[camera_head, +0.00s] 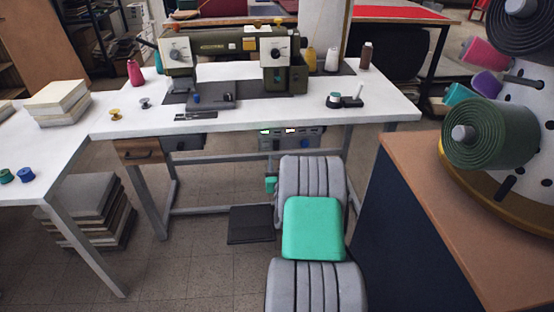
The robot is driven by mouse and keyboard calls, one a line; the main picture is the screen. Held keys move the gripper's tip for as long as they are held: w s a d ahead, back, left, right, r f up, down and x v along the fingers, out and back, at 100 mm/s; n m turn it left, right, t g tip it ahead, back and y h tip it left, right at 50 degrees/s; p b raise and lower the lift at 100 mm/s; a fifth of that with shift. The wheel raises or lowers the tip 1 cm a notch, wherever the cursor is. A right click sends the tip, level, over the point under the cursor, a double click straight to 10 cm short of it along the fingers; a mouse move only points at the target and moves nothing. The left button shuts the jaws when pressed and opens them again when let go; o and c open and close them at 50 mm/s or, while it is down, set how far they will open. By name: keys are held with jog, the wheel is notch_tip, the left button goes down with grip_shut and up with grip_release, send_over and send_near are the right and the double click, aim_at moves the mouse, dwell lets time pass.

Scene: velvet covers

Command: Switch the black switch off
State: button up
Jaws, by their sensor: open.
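An olive-green sewing machine (226,52) stands on the white table (385,108). A control box (290,138) with green lit parts hangs under the table's front edge, and its controls are too small to make out. A dark box (184,142) is mounted under the table further left, beside a wooden drawer (139,151). I cannot tell for sure which part is the black switch, nor its position. My gripper is not in view.
A grey ribbed form with a green square part, perhaps my own arm, fills the lower middle. A wood-topped cabinet (462,212) with a thread stand is at right. A dark pedal (251,224) lies on the floor. Stacked pale blocks (58,103) sit at left.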

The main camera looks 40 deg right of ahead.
aim_at(276, 143)
jog(key=x, duration=0.7)
jog(key=shift+w+d+r, duration=0.15)
jog(key=shift+w+r, duration=0.05)
jog(key=shift+w, duration=0.1)
jog(key=shift+c, duration=0.3)
grip_shut()
